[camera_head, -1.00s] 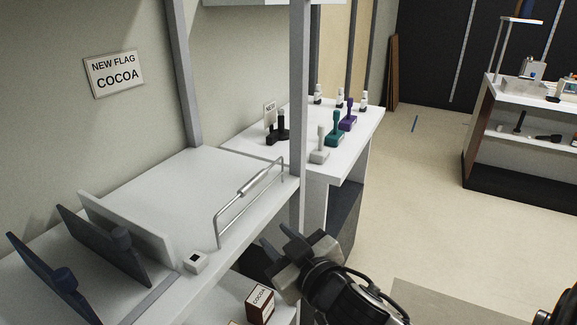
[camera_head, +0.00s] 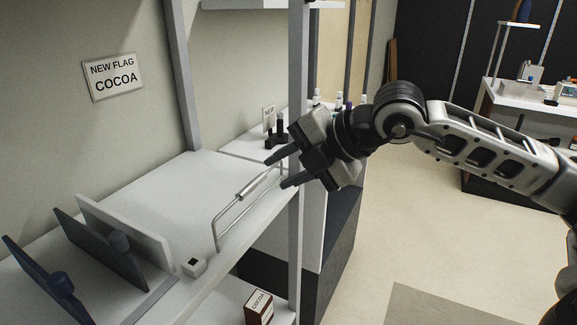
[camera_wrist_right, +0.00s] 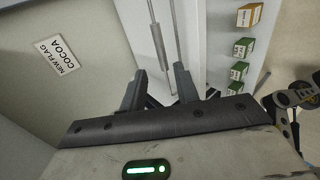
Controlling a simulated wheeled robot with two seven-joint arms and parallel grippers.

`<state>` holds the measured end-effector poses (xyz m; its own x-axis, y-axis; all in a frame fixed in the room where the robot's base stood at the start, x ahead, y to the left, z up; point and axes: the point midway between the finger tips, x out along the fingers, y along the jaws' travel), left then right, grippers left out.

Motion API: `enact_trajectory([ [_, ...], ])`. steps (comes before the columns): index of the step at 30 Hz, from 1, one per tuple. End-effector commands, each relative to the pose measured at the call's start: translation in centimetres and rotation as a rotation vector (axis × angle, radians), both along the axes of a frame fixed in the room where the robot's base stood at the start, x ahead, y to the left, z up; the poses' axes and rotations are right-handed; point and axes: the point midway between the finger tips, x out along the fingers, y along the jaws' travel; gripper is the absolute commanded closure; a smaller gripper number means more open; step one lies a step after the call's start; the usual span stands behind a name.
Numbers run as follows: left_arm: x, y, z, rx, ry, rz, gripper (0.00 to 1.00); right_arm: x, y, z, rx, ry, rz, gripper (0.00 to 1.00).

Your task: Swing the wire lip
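The wire lip (camera_head: 230,217) is a thin metal loop standing up along the front edge of the white shelf (camera_head: 180,185). A thicker grip sleeve sits on its top rod; the sleeve also shows in the right wrist view (camera_wrist_right: 158,45). My right gripper (camera_head: 276,173) is open, with its two fingers pointing left near the far end of the lip. In the right wrist view the fingertips (camera_wrist_right: 160,74) are apart, and the lip's rods run ahead of them. I see nothing held between the fingers. My left gripper is not in view.
A grey upright post (camera_head: 298,240) stands just beside my right gripper. A cocoa box (camera_head: 258,307) stands on the lower shelf. The shelf's middle is clear.

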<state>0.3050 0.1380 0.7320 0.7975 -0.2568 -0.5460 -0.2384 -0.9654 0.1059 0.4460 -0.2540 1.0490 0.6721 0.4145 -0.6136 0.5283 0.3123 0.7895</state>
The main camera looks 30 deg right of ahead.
Motion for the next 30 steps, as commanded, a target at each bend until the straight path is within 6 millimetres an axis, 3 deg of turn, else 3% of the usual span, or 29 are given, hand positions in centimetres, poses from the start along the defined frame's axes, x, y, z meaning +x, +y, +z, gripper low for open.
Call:
enact_trajectory([
  [4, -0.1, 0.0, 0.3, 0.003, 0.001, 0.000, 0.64, 0.6, -0.2, -0.3, -0.014, 0.005, -0.018, 0.69],
  [22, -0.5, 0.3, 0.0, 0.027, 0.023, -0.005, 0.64, 5.5, 2.9, -5.0, -0.011, 0.005, -0.013, 0.69],
  [25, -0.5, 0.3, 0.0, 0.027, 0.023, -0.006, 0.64, 5.4, 2.8, -4.9, -0.012, 0.003, -0.015, 0.97],
  [30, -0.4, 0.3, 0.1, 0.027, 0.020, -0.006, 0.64, 5.4, 2.8, -4.9, -0.012, 0.004, -0.014, 1.00],
])
